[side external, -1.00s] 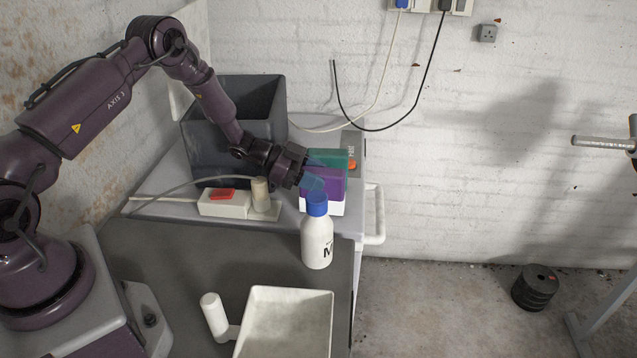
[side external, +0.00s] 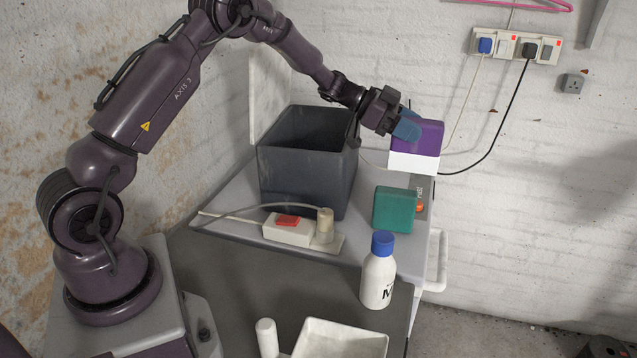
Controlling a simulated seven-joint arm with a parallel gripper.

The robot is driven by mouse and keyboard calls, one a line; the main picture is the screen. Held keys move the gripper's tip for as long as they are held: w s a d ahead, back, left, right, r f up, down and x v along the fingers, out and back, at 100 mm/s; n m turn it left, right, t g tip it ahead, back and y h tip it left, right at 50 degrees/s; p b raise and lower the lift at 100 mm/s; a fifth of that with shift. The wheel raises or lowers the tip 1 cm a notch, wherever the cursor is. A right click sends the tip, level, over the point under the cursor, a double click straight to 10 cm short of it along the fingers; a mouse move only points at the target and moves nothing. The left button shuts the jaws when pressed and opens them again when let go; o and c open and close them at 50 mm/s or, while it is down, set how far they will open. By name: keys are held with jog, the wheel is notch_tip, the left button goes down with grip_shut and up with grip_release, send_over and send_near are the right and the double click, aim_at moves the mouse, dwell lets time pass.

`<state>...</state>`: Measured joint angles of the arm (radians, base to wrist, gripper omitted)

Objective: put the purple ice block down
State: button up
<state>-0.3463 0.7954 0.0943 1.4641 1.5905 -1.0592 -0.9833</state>
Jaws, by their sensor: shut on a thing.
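The purple ice block (side external: 425,137) has a purple upper part and a white lower part. My gripper (side external: 410,127) is shut on it, with blue fingertips at its left side. The block is held up in the air, apart from the surface below, above and a little right of a teal block (side external: 394,210). The far fingertip is hidden behind the block.
A dark grey open bin (side external: 305,165) stands left of the teal block. A white bottle with a blue cap (side external: 378,275), a power strip (side external: 287,232) and a white tray (side external: 340,342) are nearer. Cables hang from wall sockets (side external: 515,46) behind.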

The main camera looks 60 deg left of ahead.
jog(key=w+a+r+n+t+y, duration=0.1)
jog(key=w+a+n+t+y, duration=0.15)
jog(key=a, duration=0.45)
jog(key=w+a+r+n+t+y, duration=0.15)
jog(key=a+n+y, duration=0.25)
jog(key=a, duration=0.4)
jog(key=s+a+r+n+g+y, duration=0.1)
jog(key=s+a+n+y, duration=0.3)
jog(key=a, duration=0.4)
jog(key=s+a+n+g+y, duration=0.1)
jog(key=a+n+y, duration=0.35)
jog(key=a, duration=0.35)
notch_tip(320, 180, down, 18)
jog(key=shift+s+a+r+m+y, duration=0.2)
jog(key=shift+s+a+m+y, duration=0.1)
jog(key=shift+m, duration=0.1)
jog(key=shift+f, duration=0.65)
jog(key=o, duration=1.2)
